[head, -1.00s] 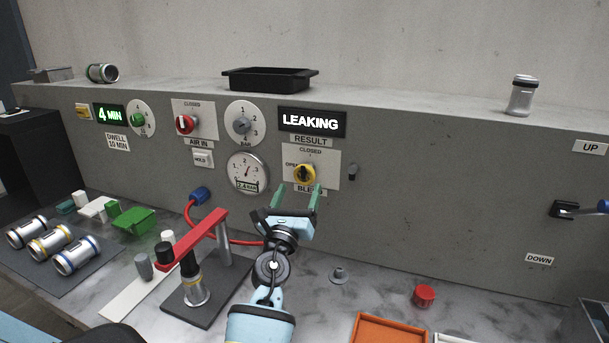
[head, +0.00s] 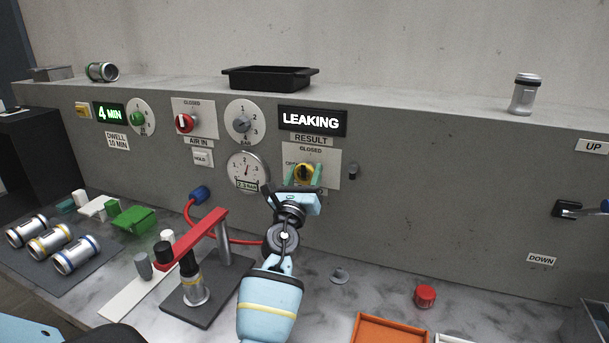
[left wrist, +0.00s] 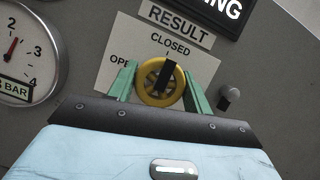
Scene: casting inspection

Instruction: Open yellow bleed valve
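The yellow bleed valve (head: 304,172) is a round knob with a black pointer bar on a white plate. In the left wrist view the yellow knob (left wrist: 161,82) sits below the word CLOSED, its bar running up toward that word with a slight tilt. My left gripper (head: 304,174) reaches the panel, one green finger on each side of the knob. In the left wrist view my left gripper (left wrist: 160,84) appears shut on the knob's rim, with no clear gap on either side. My right gripper is not in view.
The RESULT display (head: 312,121) above reads LEAKING. A pressure gauge (head: 248,171) is left of the valve, and a small grey peg (head: 353,171) sticks out to its right. The red clamp fixture (head: 195,240) stands left of my left arm. An orange tray (head: 390,329) lies right.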

